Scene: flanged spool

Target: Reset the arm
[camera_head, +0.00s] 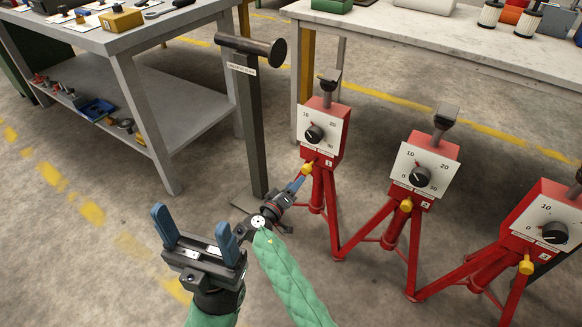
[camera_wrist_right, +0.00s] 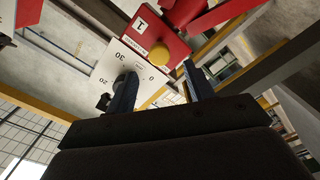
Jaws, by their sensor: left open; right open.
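My left gripper (camera_head: 197,235) is open and empty, with its two blue fingers pointing up, over bare floor at the lower left of the head view. My right gripper (camera_head: 297,183) is close to the yellow knob (camera_head: 308,168) of the leftmost red stand (camera_head: 323,130). Whether a finger touches the knob cannot be told. A dark flanged spool (camera_head: 250,46) rests on a grey post (camera_head: 247,120).
Two more red dial stands (camera_head: 424,172) (camera_head: 540,225) stand to the right on splayed legs. A grey workbench (camera_head: 110,45) is at the left, and a pale table (camera_head: 440,45) is at the back right. Open floor lies at the lower left.

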